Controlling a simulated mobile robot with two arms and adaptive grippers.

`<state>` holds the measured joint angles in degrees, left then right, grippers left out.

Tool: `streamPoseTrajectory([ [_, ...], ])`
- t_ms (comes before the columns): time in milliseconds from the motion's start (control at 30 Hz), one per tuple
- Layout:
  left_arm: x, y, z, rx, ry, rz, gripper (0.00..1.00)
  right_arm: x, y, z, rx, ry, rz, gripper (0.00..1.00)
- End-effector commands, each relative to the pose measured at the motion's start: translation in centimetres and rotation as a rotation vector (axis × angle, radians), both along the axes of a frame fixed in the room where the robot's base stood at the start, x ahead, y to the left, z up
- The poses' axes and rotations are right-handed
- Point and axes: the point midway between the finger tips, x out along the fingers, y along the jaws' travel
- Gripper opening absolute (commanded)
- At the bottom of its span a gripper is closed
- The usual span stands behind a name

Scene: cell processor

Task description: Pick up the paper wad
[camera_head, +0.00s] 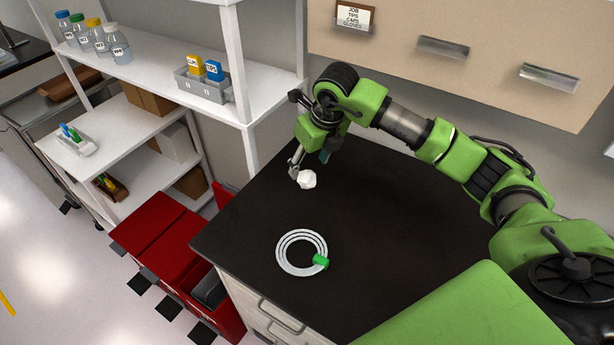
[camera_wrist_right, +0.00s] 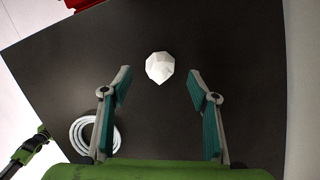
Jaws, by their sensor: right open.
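The paper wad (camera_head: 307,179) is a small white crumpled ball on the black worktop, near its back left edge. In the right wrist view the paper wad (camera_wrist_right: 160,67) lies just beyond the fingertips, centred between them. My right gripper (camera_head: 297,170) is beside the wad in the head view, its arm reaching in from the right. In the right wrist view my right gripper (camera_wrist_right: 161,86) is open, with nothing between its teal finger pads. My left gripper is not clearly in view.
A coiled white tube (camera_head: 286,263) with a green piece lies nearer the front of the black worktop (camera_head: 400,220). White shelves (camera_head: 150,65) with bottles stand at the left. Red bins (camera_head: 160,245) are below. The worktop around the wad is clear.

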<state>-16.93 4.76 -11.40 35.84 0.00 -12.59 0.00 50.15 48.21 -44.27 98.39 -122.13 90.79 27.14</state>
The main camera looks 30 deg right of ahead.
Motion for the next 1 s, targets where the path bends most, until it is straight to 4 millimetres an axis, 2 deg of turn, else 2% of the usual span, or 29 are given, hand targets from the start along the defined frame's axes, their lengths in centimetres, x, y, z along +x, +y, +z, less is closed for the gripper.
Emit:
streamPoseTrajectory([
  [200,0.4,-0.5,2.1,-0.007,-0.006,0.001,0.79,0.0,0.0,-2.6,0.001,0.007,0.000,0.55],
  [333,-0.2,-0.5,2.4,-0.006,0.001,0.001,0.79,0.5,0.0,-4.4,0.002,0.004,0.000,0.55],
  [633,-1.0,-0.4,2.4,-0.004,0.014,0.002,0.79,0.8,0.0,-5.2,0.000,0.001,0.001,0.55],
  [667,-1.0,-0.4,2.4,-0.004,0.014,0.002,0.79,0.8,0.0,-5.2,0.000,0.001,0.000,0.52],
  [700,-1.0,-0.4,2.4,-0.004,0.014,0.001,0.79,0.8,0.0,-5.2,0.001,0.001,0.000,0.42],
  [767,-1.0,-0.4,2.4,-0.004,0.014,0.001,0.79,0.8,0.0,-5.2,0.001,0.001,0.000,0.29],
  [800,-0.9,-0.4,2.4,-0.004,0.014,0.001,0.79,0.8,0.0,-5.2,0.001,0.001,0.000,0.26],
  [1000,-0.9,-0.3,2.4,-0.003,0.014,0.000,0.79,0.8,0.0,-5.2,0.001,0.001,0.000,0.26],
])
